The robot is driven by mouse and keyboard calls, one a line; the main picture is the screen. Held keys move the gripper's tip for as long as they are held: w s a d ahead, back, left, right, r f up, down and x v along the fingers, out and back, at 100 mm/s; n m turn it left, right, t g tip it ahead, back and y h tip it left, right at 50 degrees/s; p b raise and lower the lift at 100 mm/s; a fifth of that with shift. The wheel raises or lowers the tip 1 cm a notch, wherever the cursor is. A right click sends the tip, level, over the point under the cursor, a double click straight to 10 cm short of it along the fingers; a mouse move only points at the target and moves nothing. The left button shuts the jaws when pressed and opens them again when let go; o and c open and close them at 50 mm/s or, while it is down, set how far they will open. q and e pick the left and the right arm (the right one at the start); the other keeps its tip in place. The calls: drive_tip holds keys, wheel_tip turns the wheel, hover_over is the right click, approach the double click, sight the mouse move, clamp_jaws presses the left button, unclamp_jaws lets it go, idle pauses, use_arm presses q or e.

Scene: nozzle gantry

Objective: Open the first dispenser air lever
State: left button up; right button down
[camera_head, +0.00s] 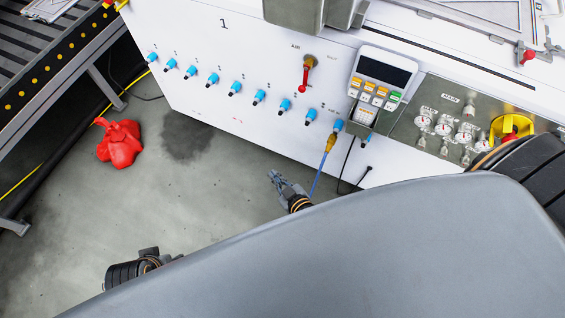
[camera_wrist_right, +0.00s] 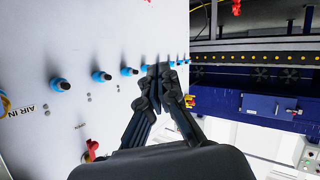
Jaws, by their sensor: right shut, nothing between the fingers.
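The air lever (camera_head: 304,77) is a red handle on a brass valve on the white machine panel, below an "AIR" label. In the head view it hangs down from the valve, slightly tilted. A red handle (camera_wrist_right: 91,149) also shows at the lower left in the right wrist view. My right gripper (camera_head: 273,178) is shut and empty, below the panel's lower edge in the head view and apart from the lever. In the right wrist view its fingers (camera_wrist_right: 164,75) are together near the row of blue fittings.
Several blue fittings (camera_head: 235,89) line the panel. A keypad (camera_head: 380,80), a blue air hose (camera_head: 322,168) and a gauge plate (camera_head: 407,130) are to the right. A red object (camera_head: 119,143) lies on the floor. A conveyor (camera_head: 50,70) stands at left.

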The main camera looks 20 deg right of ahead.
use_arm(q)
drive_tip(key=shift+r+p, duration=0.45)
drive_tip(key=shift+r, duration=0.2)
use_arm(e)
drive_tip(key=shift+g, duration=0.9)
drive_tip(key=shift+s+d+f, duration=0.15)
drive_tip(key=shift+s+f, duration=0.8)
drive_tip(key=shift+s+d+f, duration=0.15)
drive_tip(key=shift+s+f, duration=0.75)
drive_tip(key=shift+s, duration=0.05)
use_arm(q)
drive_tip(key=shift+f, duration=0.1)
